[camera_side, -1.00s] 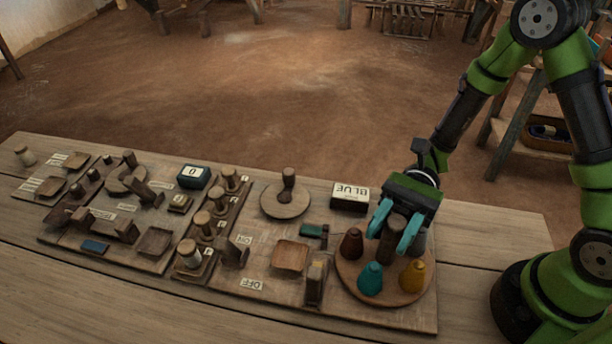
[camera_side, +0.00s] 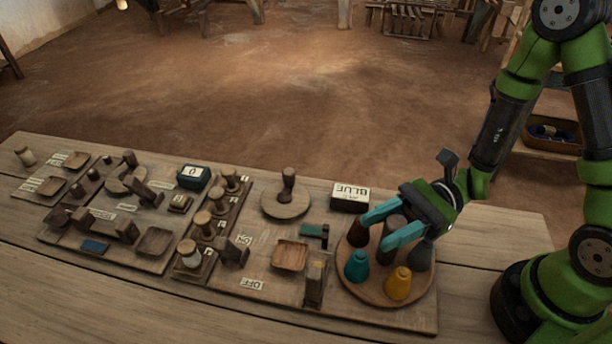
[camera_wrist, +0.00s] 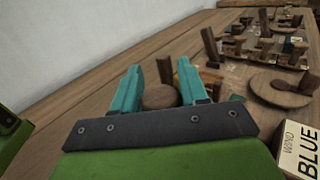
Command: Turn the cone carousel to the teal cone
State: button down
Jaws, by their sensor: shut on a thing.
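The cone carousel (camera_side: 372,294) is a round wooden turntable at the right end of the board, with coloured cones around a central dark post (camera_side: 396,222). The teal cone (camera_side: 357,266) is at the front left of the disc. The yellow cone (camera_side: 398,284) is at the front, the red-brown cone (camera_side: 358,232) at the back left and the grey cone (camera_side: 420,257) at the right. My gripper (camera_side: 377,232) has its teal fingers shut on the central post. In the wrist view, the round post top (camera_wrist: 160,97) sits between the fingers.
A box labelled BLUE (camera_side: 349,198) stands just behind the carousel; the wrist view shows it reads WIND BLUE (camera_wrist: 303,152). Left of the carousel are an upright wooden lever (camera_side: 315,282), a square tray (camera_side: 289,256) and a round disc with a knob (camera_side: 286,202).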

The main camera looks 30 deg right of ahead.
dwell(0.3)
jog(key=c, duration=0.7)
grip_release()
jog(key=shift+s+d, duration=0.25)
jog(key=shift+d, duration=2.55)
jog(key=shift+s+d, duration=0.25)
jog(key=shift+d, duration=2.6)
jog(key=shift+s+d, duration=0.25)
jog(key=shift+d, duration=2.55)
jog(key=shift+c, duration=0.4)
